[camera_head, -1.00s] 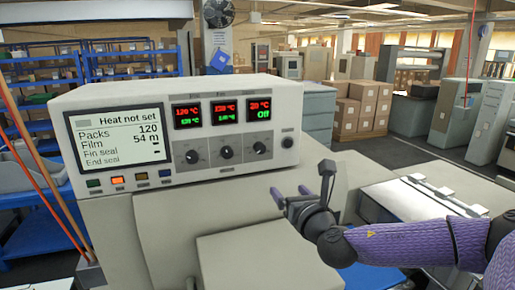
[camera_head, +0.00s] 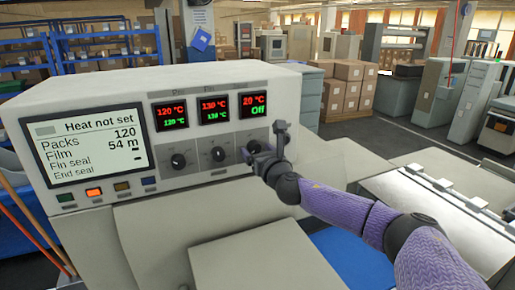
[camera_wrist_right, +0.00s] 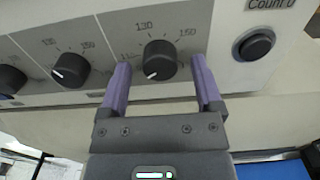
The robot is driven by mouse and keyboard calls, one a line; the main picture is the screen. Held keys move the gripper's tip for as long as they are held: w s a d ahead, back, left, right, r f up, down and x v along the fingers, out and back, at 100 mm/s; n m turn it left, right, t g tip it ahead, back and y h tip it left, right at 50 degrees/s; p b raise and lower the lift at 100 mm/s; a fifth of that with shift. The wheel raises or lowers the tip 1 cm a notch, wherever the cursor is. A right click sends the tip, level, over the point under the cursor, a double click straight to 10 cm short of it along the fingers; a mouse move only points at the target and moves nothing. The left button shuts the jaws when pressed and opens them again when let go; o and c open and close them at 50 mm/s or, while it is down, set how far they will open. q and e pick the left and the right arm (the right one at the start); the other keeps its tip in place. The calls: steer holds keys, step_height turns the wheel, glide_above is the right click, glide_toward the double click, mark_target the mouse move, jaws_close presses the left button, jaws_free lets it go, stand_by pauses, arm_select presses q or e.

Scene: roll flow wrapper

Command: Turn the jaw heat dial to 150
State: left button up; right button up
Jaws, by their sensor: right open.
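The jaw heat dial (camera_wrist_right: 160,60) is a round black knob, the rightmost of three on the panel. In the wrist view its white pointer is turned to the lower left, away from the 130 and 150 marks above it. The display (camera_head: 255,104) above this dial reads 20 °C and Off. My right gripper (camera_wrist_right: 161,85) is open, with one purple finger on each side of the knob; I cannot tell whether they touch it. In the head view my right gripper (camera_head: 262,143) is in front of the dial and partly hides it. My left gripper is not in view.
The middle dial (camera_wrist_right: 70,70) sits to the left of the gripper, and a round black button (camera_wrist_right: 254,46) sits to the right. The screen (camera_head: 89,146) reads "Heat not set". A flat beige cover (camera_head: 262,262) lies below the panel.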

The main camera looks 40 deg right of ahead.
steer(key=shift+w, duration=0.15)
jaws_close()
